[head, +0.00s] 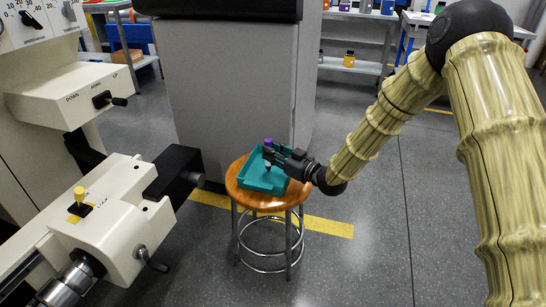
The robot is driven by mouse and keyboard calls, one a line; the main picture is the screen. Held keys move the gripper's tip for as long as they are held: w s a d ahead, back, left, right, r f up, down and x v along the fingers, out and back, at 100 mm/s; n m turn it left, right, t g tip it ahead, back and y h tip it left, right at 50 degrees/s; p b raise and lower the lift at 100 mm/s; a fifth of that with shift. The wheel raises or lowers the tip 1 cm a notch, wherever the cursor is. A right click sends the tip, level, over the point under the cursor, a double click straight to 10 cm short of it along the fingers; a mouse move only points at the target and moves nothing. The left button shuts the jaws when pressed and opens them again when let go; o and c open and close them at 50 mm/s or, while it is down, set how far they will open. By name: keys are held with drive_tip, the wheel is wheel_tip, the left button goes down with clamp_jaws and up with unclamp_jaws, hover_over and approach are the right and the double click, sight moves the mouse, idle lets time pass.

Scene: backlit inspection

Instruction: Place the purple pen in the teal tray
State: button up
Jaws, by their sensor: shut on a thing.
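The teal tray (264,181) lies on the round wooden seat of a stool in the middle of the head view. My gripper (268,154) reaches in from the right and is over the tray. It is shut on the purple pen (268,141), whose purple end sticks up above the fingers. The pen looks roughly upright. Its lower part is hard to make out against the dark fingers, and I cannot tell whether it touches the tray floor.
The wooden stool (240,193) has metal legs and stands on the grey floor. A cream machine (110,215) with a dark protruding end stands close on the left. A grey cabinet (222,85) is behind the stool. Shelves (350,66) with jars stand at the back.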

drive_tip(key=shift+f, duration=0.25)
drive_tip(key=o, duration=0.9)
drive_tip(key=shift+c, duration=0.2)
drive_tip(key=shift+r, duration=0.1)
drive_tip(key=shift+s+d+r, duration=0.1)
drive_tip(key=shift+d, duration=0.05)
drive_tip(key=p+v, duration=0.3)
drive_tip(key=v, duration=0.8)
drive_tip(key=shift+s+d, duration=0.25)
drive_tip(key=shift+d, duration=0.05)
